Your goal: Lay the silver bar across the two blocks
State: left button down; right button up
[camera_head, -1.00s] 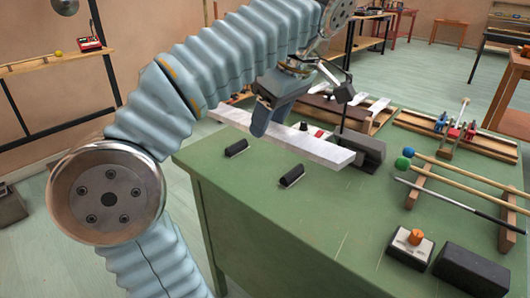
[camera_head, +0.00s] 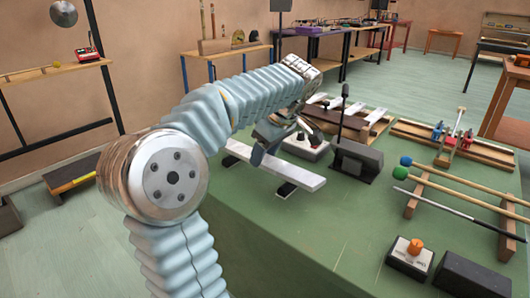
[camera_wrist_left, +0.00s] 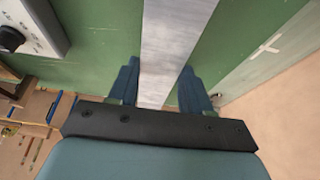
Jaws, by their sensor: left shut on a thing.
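The silver bar (camera_head: 285,170) is a long, flat, pale metal strip above the green table. My left gripper (camera_head: 262,150) is shut on it from above, left of its middle in the head view. In the left wrist view the bar (camera_wrist_left: 178,40) runs between the two blue fingers (camera_wrist_left: 160,88). One black block (camera_head: 286,189) shows under the bar's right part. A dark bit under the left end (camera_head: 231,160) may be the other block, mostly hidden. I cannot tell whether the bar touches the blocks. My right gripper is out of view.
A white box with a knob (camera_head: 306,145) and a dark stand with an upright rod (camera_head: 357,160) are close behind the bar. Mallets on wooden rails (camera_head: 455,180) lie at right. An orange-knobbed box (camera_head: 411,256) is at the front. The table's middle front is clear.

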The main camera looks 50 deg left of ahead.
pick_arm(q)
jog(key=shift+f+b, duration=0.6)
jog(key=shift+f, duration=0.05)
jog(key=shift+c, duration=2.4)
grip_release()
jog(key=shift+r, duration=0.2)
jog(key=p+v, duration=0.3)
jog(key=v, duration=1)
jog(key=shift+s+a, duration=0.1)
jog(key=shift+a, duration=0.05)
